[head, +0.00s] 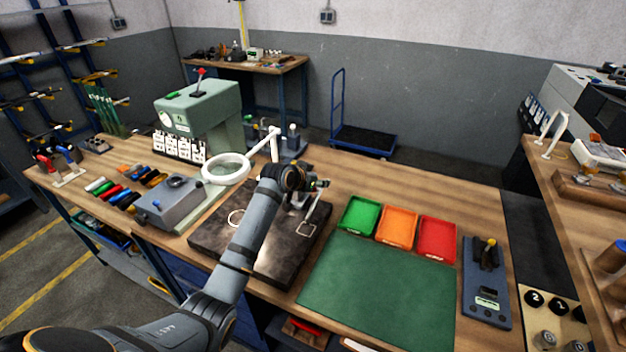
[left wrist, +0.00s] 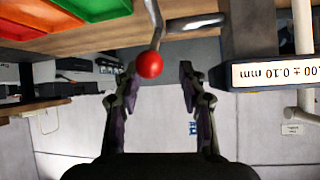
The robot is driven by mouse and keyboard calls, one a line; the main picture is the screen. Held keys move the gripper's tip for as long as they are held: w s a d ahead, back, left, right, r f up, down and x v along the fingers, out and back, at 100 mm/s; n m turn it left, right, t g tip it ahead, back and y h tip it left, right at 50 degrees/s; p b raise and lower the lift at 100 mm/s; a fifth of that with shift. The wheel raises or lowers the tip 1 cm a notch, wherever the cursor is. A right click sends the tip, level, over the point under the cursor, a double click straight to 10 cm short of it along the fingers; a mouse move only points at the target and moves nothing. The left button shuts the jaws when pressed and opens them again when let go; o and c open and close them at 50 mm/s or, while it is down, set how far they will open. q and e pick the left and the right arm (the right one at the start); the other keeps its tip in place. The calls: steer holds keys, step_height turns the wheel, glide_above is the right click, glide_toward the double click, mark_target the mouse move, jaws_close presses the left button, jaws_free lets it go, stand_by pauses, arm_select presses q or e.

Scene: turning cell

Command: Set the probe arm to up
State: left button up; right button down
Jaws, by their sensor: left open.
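A red ball knob (left wrist: 150,65) on a bent metal lever (left wrist: 155,22) shows in the left wrist view, just ahead of my left gripper's fingertips and between their lines. I take this lever to be the probe arm; its setting is not clear. My left gripper (left wrist: 150,75) is open with nothing held. In the head view my left gripper (head: 318,185) is over the back right part of the dark surface plate (head: 215,235), and the arm hides much of what is there. The knob cannot be made out in the head view. My right gripper is not in view.
A white ring lamp (head: 226,168) stands left of the arm. Green (head: 359,216), orange (head: 397,227) and red (head: 436,239) trays and a bare green mat (head: 380,290) lie to the right.

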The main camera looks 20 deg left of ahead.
arm_select(q)
steer(key=v, duration=1.1)
steer(key=shift+s, duration=0.15)
steer(key=shift+r, duration=0.15)
